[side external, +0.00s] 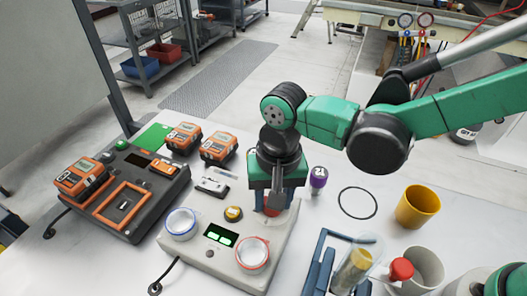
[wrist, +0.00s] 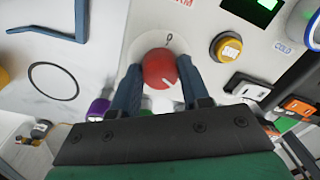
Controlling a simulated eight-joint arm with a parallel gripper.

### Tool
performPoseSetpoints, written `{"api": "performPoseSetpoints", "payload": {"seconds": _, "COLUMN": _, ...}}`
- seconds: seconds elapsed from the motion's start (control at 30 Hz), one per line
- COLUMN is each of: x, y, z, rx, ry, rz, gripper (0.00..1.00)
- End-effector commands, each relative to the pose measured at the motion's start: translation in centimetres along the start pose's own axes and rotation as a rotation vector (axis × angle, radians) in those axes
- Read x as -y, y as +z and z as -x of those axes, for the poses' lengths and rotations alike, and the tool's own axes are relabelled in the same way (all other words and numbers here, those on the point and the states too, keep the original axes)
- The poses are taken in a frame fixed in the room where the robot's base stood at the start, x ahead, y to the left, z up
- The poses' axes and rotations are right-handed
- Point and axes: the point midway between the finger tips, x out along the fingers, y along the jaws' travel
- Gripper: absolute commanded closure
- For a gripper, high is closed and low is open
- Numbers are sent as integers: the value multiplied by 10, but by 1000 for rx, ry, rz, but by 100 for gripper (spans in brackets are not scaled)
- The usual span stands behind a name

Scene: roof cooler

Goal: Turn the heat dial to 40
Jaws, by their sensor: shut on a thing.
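The heat dial is a round red knob (wrist: 160,66) on the light grey control box (side external: 222,262). In the wrist view it has a white pointer line towards its lower right, and a 0 mark stands on the plate above it. My gripper (wrist: 160,78) is shut on the dial, one blue finger on each side. In the side external view my gripper (side external: 270,205) reaches down at the box's back edge and mostly hides the dial. A lit green display (side external: 219,236) is on the box; its reading is too small to make out.
A blue-ringed cup (side external: 181,223), a red-ringed cup (side external: 252,253) and a yellow button (side external: 233,213) are on the box. A purple-capped vial (side external: 318,178), a black ring (side external: 357,203), a yellow cup (side external: 417,206) and a blue rack (side external: 322,265) stand right.

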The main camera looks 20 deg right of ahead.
Motion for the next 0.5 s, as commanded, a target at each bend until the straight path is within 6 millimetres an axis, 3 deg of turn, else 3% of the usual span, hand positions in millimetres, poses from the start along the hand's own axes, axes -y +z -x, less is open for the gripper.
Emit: {"api": "performPoseSetpoints", "payload": {"seconds": 0.5, "x": 0, "y": 0, "z": 0, "rx": -1, "ry": 1, "rz": -66, "gripper": 100}}
